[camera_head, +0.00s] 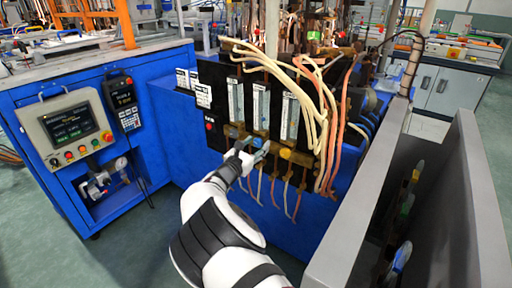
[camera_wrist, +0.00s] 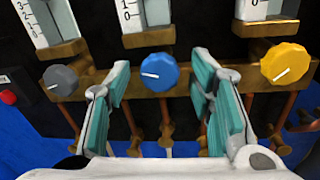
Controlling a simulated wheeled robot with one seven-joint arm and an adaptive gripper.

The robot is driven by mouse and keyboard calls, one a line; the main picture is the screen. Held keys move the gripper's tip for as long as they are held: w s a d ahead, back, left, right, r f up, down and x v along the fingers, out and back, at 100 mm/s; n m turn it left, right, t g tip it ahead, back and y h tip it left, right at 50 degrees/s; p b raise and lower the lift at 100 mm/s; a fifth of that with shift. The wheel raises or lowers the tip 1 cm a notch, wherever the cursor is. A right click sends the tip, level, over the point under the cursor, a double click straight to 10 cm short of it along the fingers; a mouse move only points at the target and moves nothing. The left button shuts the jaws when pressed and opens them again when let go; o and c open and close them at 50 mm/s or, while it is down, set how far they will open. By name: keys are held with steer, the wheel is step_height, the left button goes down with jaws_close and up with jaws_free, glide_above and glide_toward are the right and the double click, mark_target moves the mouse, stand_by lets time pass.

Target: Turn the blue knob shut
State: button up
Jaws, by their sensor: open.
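The blue knob (camera_wrist: 158,72) sits on a brass valve bar below the middle scale tube. The white mark on its face points left. In the wrist view my gripper (camera_wrist: 161,77) is open, with one teal-padded finger left of the blue knob and the other right of it. Gaps show between both pads and the knob. Whether the fingertips reach past the knob's face I cannot tell. In the head view my gripper (camera_head: 252,143) is at the panel's lower part, and it largely hides the blue knob.
A grey knob (camera_wrist: 60,78) is to the left and a yellow knob (camera_wrist: 285,63) to the right, close to the fingers. Copper pipes hang below. Pale hoses (camera_head: 310,85) loop at the panel's right. A grey metal wall (camera_head: 365,210) stands right of my arm.

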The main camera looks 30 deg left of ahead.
steer(key=c, duration=1.2)
steer(key=shift+o, duration=0.2)
